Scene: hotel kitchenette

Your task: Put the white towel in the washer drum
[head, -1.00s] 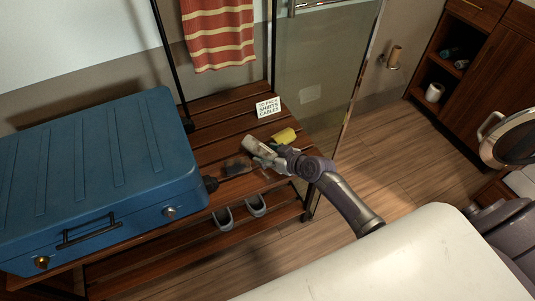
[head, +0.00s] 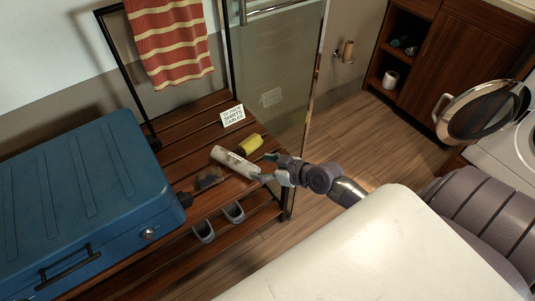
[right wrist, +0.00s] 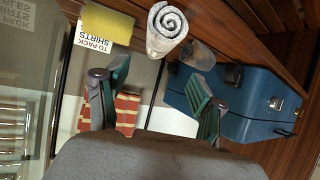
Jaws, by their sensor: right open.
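The white towel (head: 235,162) is a tight roll lying on the slatted wooden bench. It also shows in the right wrist view (right wrist: 167,26), its spiral end facing the camera. My right gripper (head: 268,171) is just off the towel's right end in the head view. In the right wrist view its fingers (right wrist: 153,98) are spread with nothing between them, and the towel is beyond them. The washer (head: 497,153) is at the right edge with its round door (head: 484,112) swung open; only part of the drum opening (head: 530,140) shows. My left gripper is not in view.
A blue suitcase (head: 80,200) fills the bench's left side. A striped towel (head: 170,42) hangs behind. A glass panel (head: 278,80) stands at the bench's right end.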

